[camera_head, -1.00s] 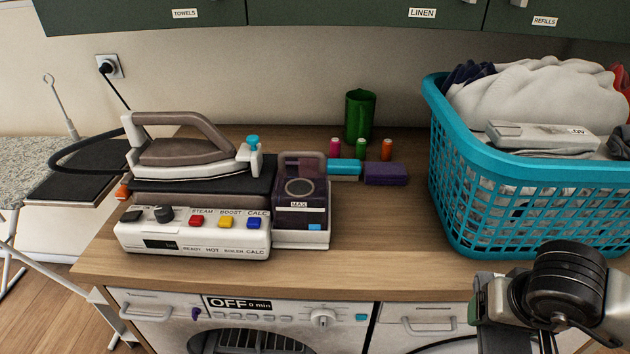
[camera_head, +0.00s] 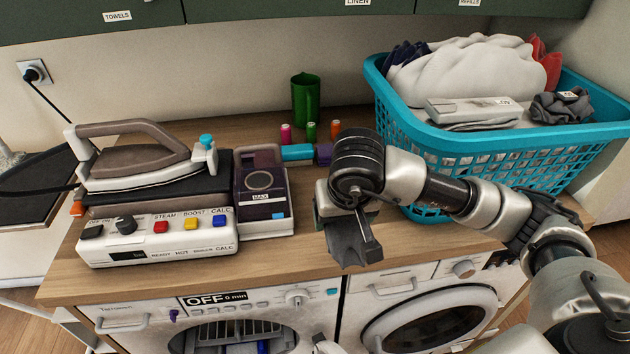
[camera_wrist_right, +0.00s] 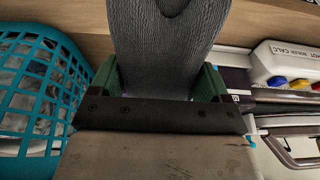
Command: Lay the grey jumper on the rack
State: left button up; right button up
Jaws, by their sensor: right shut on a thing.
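My right gripper (camera_head: 340,205) is over the front edge of the wooden counter, left of the blue basket. It is shut on the grey jumper (camera_head: 352,245), a dark grey bundle that hangs below the jaws in the head view. In the right wrist view, the ribbed grey jumper (camera_wrist_right: 168,45) sits between the green fingertips of the gripper (camera_wrist_right: 165,88). My left gripper is not in view.
A blue laundry basket (camera_head: 480,148) with clothes and a grey-white box stands at the right. A steam iron station (camera_head: 160,238), a green cup (camera_head: 306,100) and thread spools fill the counter's left and back.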

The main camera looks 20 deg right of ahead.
jog(key=w+f, duration=0.2)
jog(key=w, duration=0.1)
jog(key=w+f+p, duration=0.1)
jog(key=w+f, duration=0.1)
jog(key=w, duration=0.2)
jog(key=w+f+p, duration=0.1)
jog(key=w+f, duration=0.1)
jog(key=w, duration=0.1)
jog(key=shift+w+d+f, duration=0.15)
jog(key=shift+w+d, duration=0.05)
jog(key=shift+d, duration=0.05)
notch_tip(320, 180, down, 4)
jog(key=shift+r+p, duration=0.1)
jog(key=shift+p, duration=0.65)
jog(key=shift+f, duration=0.25)
jog(key=shift+f+b, duration=0.15)
jog(key=shift+b, duration=0.15)
jog(key=o, duration=0.8)
jog(key=shift+c, duration=0.2)
